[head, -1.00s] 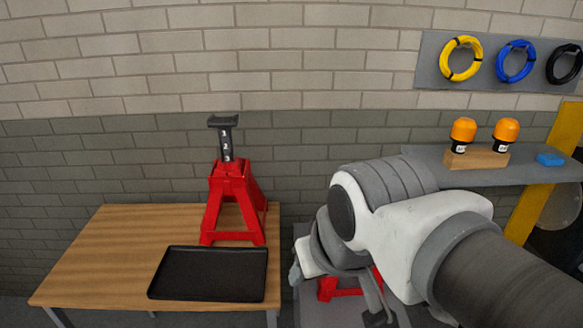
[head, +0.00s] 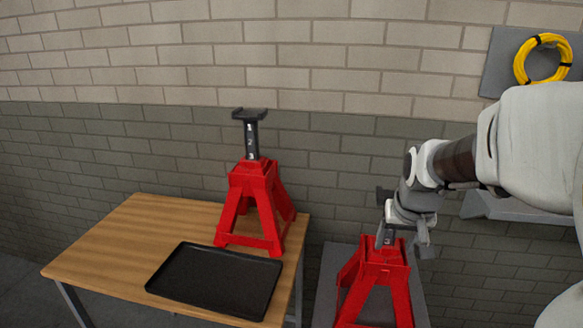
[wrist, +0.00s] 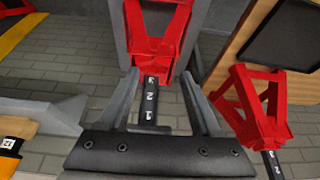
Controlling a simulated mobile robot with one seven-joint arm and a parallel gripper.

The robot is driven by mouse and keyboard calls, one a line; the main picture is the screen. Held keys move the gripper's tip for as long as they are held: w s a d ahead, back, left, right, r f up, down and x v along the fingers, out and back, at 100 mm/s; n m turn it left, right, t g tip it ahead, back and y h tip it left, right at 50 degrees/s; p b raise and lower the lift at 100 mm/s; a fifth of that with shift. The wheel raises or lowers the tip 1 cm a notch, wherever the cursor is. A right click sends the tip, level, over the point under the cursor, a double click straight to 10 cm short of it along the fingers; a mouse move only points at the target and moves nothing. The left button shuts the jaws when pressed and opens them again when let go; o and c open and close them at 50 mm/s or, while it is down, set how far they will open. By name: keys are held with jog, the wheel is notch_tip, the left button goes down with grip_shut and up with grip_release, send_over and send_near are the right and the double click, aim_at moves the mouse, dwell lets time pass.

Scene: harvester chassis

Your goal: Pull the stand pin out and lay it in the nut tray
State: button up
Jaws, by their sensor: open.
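A red jack stand (head: 372,278) with a dark numbered post stands right of the wooden table. In the wrist view the same stand (wrist: 158,45) and its post (wrist: 151,100) show ahead of my gripper. My gripper (wrist: 160,78) is open, its two grey fingers to either side of the post in the picture. I cannot tell how far the fingers are from it, and nothing is seen held. I cannot make out the stand pin. A black tray (head: 215,281), which looks like the nut tray, lies empty on the table and shows partly in the wrist view (wrist: 290,40).
A second red stand (head: 257,200) stands on the wooden table (head: 120,235) behind the tray, with its post raised. It shows at right in the wrist view (wrist: 258,105). A grey shelf (head: 505,207) is on the wall at right, partly behind my arm. The table's left side is clear.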

aim_at(384, 274)
jog(key=b+x, duration=0.1)
jog(key=x, duration=0.5)
jog(key=b+x, duration=0.1)
jog(key=x, duration=0.6)
jog(key=d+b+x, duration=0.1)
jog(key=b+x, duration=0.1)
jog(key=x, duration=0.5)
jog(key=shift+w+d, duration=0.15)
jog(key=shift+c, duration=0.2)
grip_shut()
jog(key=shift+r, duration=0.1)
